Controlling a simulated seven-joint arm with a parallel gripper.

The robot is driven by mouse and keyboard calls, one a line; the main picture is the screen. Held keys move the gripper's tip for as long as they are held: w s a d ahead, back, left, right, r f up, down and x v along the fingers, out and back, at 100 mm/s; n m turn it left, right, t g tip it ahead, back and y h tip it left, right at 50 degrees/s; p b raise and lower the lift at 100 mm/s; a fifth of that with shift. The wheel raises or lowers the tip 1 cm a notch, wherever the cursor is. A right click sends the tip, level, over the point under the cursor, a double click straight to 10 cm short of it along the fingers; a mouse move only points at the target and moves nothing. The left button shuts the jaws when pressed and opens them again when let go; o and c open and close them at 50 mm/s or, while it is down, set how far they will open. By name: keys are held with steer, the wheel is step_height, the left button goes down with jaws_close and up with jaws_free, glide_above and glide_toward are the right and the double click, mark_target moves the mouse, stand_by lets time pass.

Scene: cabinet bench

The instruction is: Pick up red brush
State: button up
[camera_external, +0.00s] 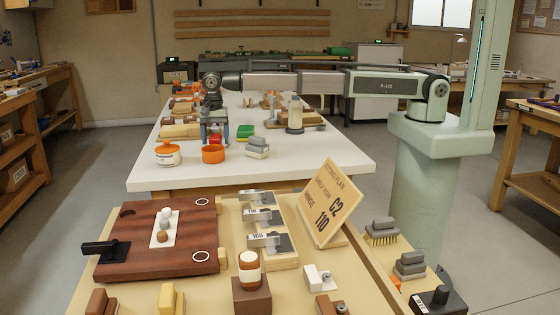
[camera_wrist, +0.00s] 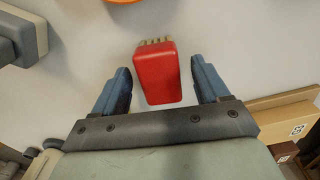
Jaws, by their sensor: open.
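The red brush (camera_wrist: 157,75) lies on the white table in the wrist view, with pale bristles showing at its far end. My gripper (camera_wrist: 160,80) is open, with one blue finger on each side of the brush. Gaps show between the brush and both fingers in this view; the height between them is hard to tell. In the external view my gripper (camera_external: 215,132) points down over the white table (camera_external: 300,170), and a small red patch of the brush (camera_external: 214,139) shows beneath it, mostly hidden.
An orange cup (camera_external: 213,155) stands just in front of my gripper. A white-and-orange jar (camera_external: 167,155) is to the left, a grey brush (camera_external: 257,147) and a green item (camera_external: 245,131) to the right. A bottle (camera_external: 295,114) stands farther right. The table's front right is clear.

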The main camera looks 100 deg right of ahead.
steer(key=shift+f, duration=0.25)
steer(key=c, duration=1.1)
steer(key=shift+o, duration=0.2)
